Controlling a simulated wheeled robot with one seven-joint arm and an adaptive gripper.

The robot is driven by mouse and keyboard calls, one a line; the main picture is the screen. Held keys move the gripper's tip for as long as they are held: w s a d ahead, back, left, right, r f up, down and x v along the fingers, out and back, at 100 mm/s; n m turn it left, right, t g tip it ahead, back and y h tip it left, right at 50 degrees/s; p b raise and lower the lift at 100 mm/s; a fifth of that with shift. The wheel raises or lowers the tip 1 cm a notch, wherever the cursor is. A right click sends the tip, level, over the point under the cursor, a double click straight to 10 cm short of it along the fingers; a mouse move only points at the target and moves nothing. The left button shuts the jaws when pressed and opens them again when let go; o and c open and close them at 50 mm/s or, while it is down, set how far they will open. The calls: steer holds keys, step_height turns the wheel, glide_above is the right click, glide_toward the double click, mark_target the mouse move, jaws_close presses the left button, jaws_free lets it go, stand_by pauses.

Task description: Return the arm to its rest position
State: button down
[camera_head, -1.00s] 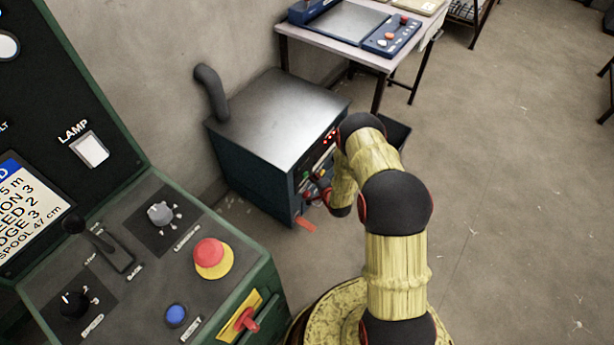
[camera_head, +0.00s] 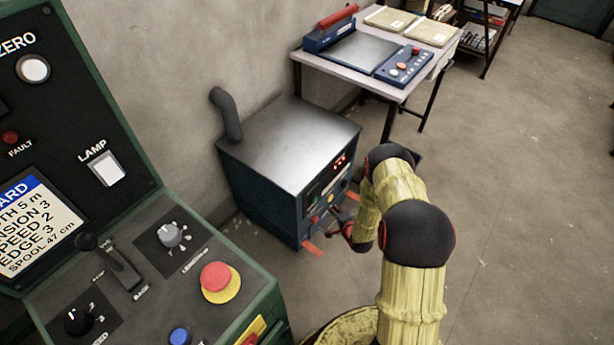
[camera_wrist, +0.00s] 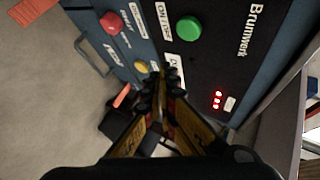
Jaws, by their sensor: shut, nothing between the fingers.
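My arm reaches forward in the head view, in front of a dark blue cabinet (camera_head: 262,190) with a bare metal top. My gripper (camera_head: 338,221) is at the lower part of the cabinet's front panel. In the wrist view my gripper (camera_wrist: 163,82) has its fingertips together, with nothing seen between them. The panel fills the upper part of that view, with a green button (camera_wrist: 188,28), a red button (camera_wrist: 111,22), a yellow button (camera_wrist: 141,67) and a lit red display (camera_wrist: 217,101). I cannot tell whether the fingertips touch the panel.
A green control console (camera_head: 150,268) with a red stop button (camera_head: 216,277) stands at the left. Behind the cabinet is a table (camera_head: 385,88) with a blue device (camera_head: 330,30) on it. An orange tab (camera_head: 311,248) sticks out at the cabinet's foot. The floor at right is clear.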

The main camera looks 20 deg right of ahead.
steer(key=s+f+n+g, duration=0.55)
steer(key=s+f, duration=0.25)
steer(key=s, duration=0.5)
steer(key=s+r+n+g, duration=0.2)
steer(key=s+r+g, duration=0.1)
steer(key=r, duration=0.2)
steer(key=s+a+r+n+t+p, duration=0.1)
steer(key=s+a+r, duration=0.4)
steer(key=r, duration=1.7)
steer(key=s+a+r+n+p, duration=0.3)
steer(key=s+a+r+n, duration=0.2)
steer(key=r, duration=1.7)
steer(key=s+a+r+n+t+p, duration=0.1)
steer(key=s+a+r, duration=0.4)
steer(key=r, duration=1.8)
steer(key=shift+s+a+n+t+p, duration=0.3)
steer(key=shift+s+n+p, duration=0.3)
steer(key=shift+s+n, duration=0.6)
